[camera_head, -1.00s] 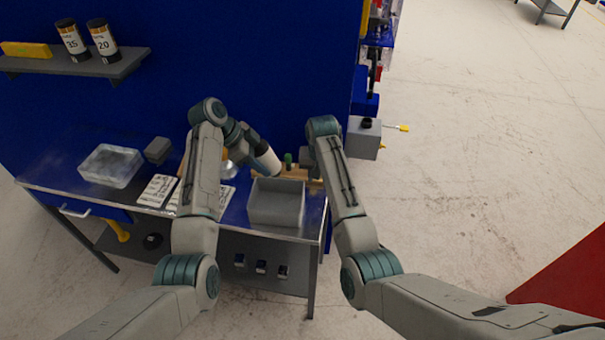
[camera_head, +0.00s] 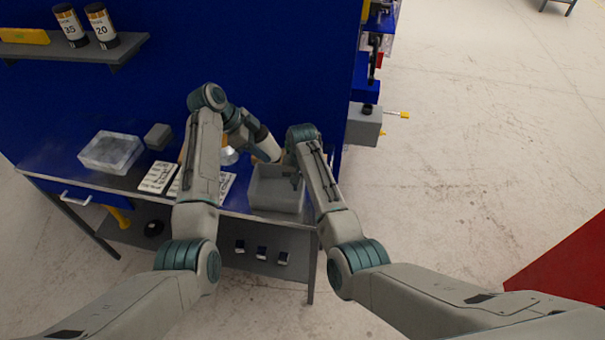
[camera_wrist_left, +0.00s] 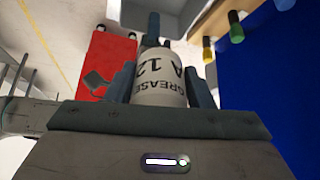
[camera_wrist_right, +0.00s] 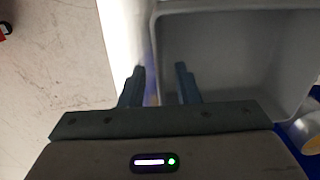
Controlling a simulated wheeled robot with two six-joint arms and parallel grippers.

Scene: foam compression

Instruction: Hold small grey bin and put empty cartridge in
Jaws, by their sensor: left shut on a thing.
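The small grey bin (camera_head: 276,202) stands at the right end of the workbench, open at the top. The white cartridge (camera_head: 267,147) with a dark end is tilted above the bin's back edge. In the left wrist view my left gripper (camera_wrist_left: 160,78) is shut on this cartridge (camera_wrist_left: 158,90), labelled "GREASE A 12". My right gripper is over the bin's right side, its fingers partly hidden in the head view. In the right wrist view, my right gripper (camera_wrist_right: 160,85) is open, with its fingers on either side of the bin's wall (camera_wrist_right: 157,40).
A clear tray (camera_head: 112,153), a small grey block (camera_head: 158,136) and white printed sheets (camera_head: 158,177) lie on the bench to the left. A grey box (camera_head: 365,125) hangs at the right.

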